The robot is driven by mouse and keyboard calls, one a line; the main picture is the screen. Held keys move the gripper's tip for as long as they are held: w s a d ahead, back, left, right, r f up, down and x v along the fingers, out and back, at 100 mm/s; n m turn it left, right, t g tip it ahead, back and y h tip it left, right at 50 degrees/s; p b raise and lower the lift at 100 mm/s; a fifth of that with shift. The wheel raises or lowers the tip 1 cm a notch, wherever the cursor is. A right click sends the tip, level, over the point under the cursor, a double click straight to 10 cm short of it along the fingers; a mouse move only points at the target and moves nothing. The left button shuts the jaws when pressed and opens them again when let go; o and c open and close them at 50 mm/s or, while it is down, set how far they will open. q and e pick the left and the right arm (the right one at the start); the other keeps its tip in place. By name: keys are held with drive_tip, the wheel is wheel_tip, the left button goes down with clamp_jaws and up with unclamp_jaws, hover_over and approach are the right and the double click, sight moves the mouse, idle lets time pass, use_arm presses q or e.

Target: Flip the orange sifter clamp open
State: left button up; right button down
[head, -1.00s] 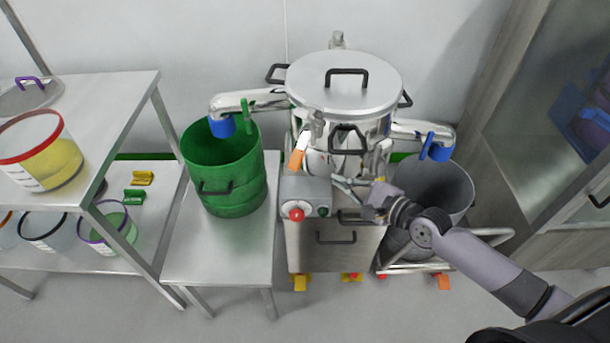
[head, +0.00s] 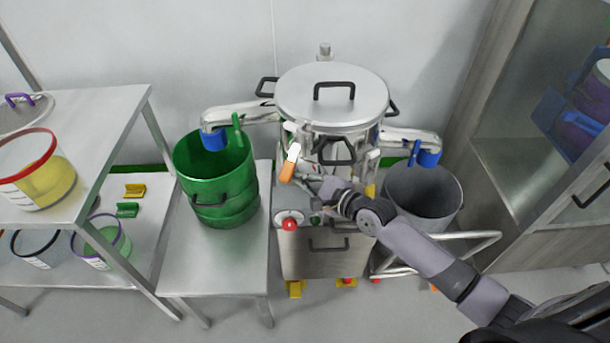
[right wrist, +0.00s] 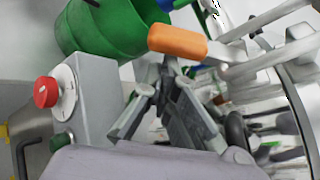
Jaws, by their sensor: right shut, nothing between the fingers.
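The sifter (head: 332,95) is a steel drum with a flat lid and black handles. Its clamp lever (head: 287,172) with an orange grip hangs at the drum's front left, slanting down. In the right wrist view the orange grip (right wrist: 178,41) lies across, just beyond my fingertips. My right gripper (head: 304,176) is just right of the orange grip, shut and empty. In the right wrist view its fingertips (right wrist: 170,64) come together just below the grip; I cannot tell whether they touch it. My left gripper is not in view.
A control box with a red button (head: 289,224) sits below the clamp. A green bin (head: 212,185) stands on a steel table at left, under a blue-ended outlet. A grey bin (head: 423,190) stands at right. Shelves with tubs stand far left, a glass-fronted cabinet at right.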

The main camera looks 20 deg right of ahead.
idle(0.4)
drive_tip(key=s+a+r+m+g+y+p, duration=0.2)
drive_tip(key=r+m+p, duration=0.5)
drive_tip(key=p, duration=1)
drive_tip(key=shift+s+a+r+m+g+y, duration=0.2)
drive_tip(key=shift+s+a+m+g+y, duration=0.3)
drive_tip(key=shift+m+g+y, duration=0.8)
drive_tip(key=shift+w+a, duration=0.1)
drive_tip(key=shift+w, duration=0.05)
